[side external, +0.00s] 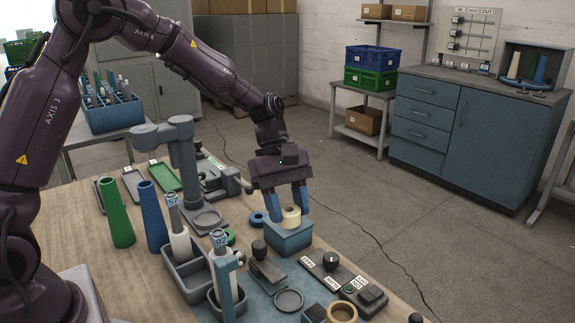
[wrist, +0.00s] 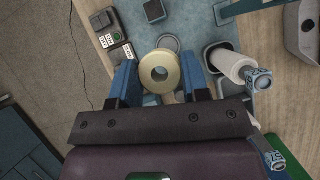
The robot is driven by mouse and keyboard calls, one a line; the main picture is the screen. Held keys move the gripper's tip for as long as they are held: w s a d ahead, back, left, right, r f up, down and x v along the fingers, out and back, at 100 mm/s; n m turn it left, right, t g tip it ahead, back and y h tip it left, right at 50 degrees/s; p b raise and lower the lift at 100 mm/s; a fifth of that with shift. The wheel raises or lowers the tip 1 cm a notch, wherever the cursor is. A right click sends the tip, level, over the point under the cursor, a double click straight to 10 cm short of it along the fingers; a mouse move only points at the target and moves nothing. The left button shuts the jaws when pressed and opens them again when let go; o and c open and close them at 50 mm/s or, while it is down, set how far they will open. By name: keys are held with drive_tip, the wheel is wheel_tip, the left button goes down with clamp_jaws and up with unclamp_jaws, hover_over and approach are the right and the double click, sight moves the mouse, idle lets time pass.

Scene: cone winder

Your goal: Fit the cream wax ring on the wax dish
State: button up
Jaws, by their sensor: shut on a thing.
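The cream wax ring (side external: 291,217) is between the two blue fingers of my gripper (side external: 293,207), just over a blue-grey block (side external: 288,240). I cannot tell whether it touches the block. In the wrist view the ring (wrist: 160,72) lies flat between the fingertips (wrist: 158,80), its hole facing the camera. My gripper is shut on it. A shallow round grey dish (side external: 288,300) lies on the blue-grey mat in front of the block. Another round grey dish (side external: 207,219) sits at the foot of a column stand. I cannot tell which is the wax dish.
A knobbed block (side external: 267,268) and a switch panel (side external: 335,275) stand near the front dish. A tan ring (side external: 342,312) lies at the front edge. Upright spindles and cones (side external: 120,215) crowd the left.

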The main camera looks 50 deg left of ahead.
wheel_tip(320, 180, down, 19)
drive_tip(key=shift+r, duration=0.1)
drive_tip(key=shift+f, duration=0.45)
idle(1.8)
drive_tip(key=o, duration=1.4)
drive_tip(key=shift+o, duration=0.2)
wheel_tip(320, 180, up, 8)
drive_tip(key=shift+r, duration=0.1)
idle(0.4)
